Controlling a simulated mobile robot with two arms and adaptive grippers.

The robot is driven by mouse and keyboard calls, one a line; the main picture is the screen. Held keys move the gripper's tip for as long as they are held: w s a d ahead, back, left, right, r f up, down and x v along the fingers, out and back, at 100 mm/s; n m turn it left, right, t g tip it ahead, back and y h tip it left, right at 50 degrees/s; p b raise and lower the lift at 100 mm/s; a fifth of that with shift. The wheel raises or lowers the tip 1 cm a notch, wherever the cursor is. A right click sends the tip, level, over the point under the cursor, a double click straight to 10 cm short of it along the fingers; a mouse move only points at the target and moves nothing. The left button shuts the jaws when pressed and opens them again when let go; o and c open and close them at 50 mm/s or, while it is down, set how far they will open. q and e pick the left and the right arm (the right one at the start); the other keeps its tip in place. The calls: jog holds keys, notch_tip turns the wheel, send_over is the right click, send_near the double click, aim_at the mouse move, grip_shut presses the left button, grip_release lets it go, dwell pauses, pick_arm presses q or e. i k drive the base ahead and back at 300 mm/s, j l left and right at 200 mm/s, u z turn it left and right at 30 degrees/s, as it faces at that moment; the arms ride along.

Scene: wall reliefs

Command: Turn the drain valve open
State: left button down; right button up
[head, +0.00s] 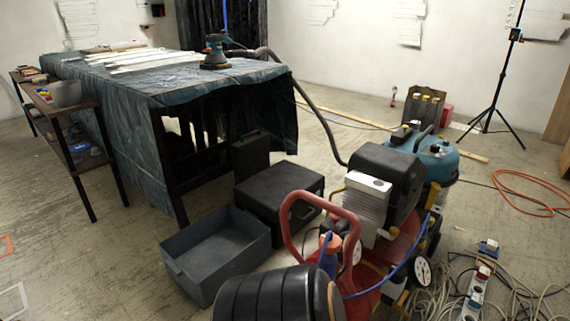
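A red air compressor (372,280) stands in the lower middle of the head view. It has a red loop handle (287,215), a black motor cover (388,170), a pale finned block (368,207) and a round white gauge (423,272). A blue hose (385,278) runs along it. I cannot make out a drain valve; the underside of the compressor is hidden. Neither of my grippers shows in this view.
A grey open bin (215,250) and a black case (278,200) lie left of the compressor. A teal vacuum (432,158) stands behind it. Tangled cables and a power strip (476,290) lie at right. A covered table (130,110) stands at left. A tripod (508,70) stands behind right.

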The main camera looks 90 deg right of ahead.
aim_at(405, 292)
jog(key=k+l+u, duration=0.1)
jog(key=k+u, duration=0.25)
jog(key=k, duration=0.4)
jog(key=k+l+z, duration=0.1)
jog(key=k+z, duration=0.15)
jog(key=z, duration=0.15)
jog(key=k+l+z, duration=0.2)
jog(key=z, duration=0.2)
jog(key=k+l+z, duration=0.2)
jog(key=z, duration=0.25)
jog(key=k+l+z, duration=0.1)
jog(key=l+z, duration=0.25)
jog(key=l, duration=0.25)
jog(key=l+z, duration=0.35)
jog(key=l, duration=0.3)
jog(key=k, duration=0.05)
